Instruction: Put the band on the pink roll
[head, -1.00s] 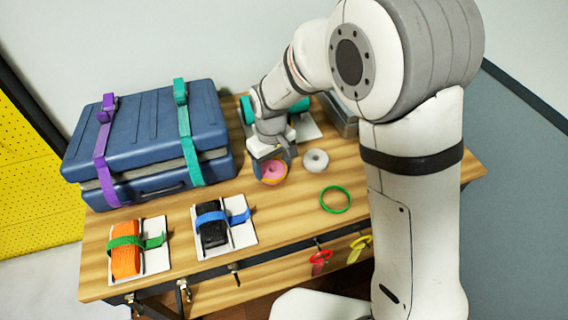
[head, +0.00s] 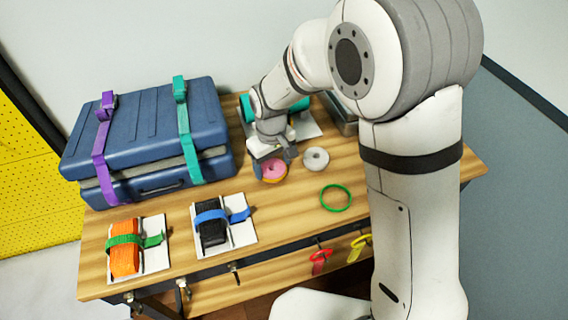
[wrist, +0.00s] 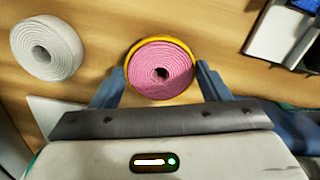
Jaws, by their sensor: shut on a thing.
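The pink roll (wrist: 160,72) lies on the wooden table with its spiral end face up; the head view shows it too (head: 273,168). A yellow-orange band (wrist: 160,41) runs around the roll's far edge in the wrist view. Its near part does not show there, but the head view shows orange at the roll's front edge (head: 274,182). My gripper (wrist: 160,70) is shut on the band, one finger on each side of the roll. Whether the fingers also press the roll, and how low the band sits, I cannot tell.
A grey-white roll (head: 316,159) stands close to the right. A green ring (head: 335,198) lies to the front right. A blue case (head: 140,135) with purple and teal straps is at left. Strapped orange (head: 124,262) and black (head: 211,234) blocks lie in front. Red and yellow loops hang at the front edge.

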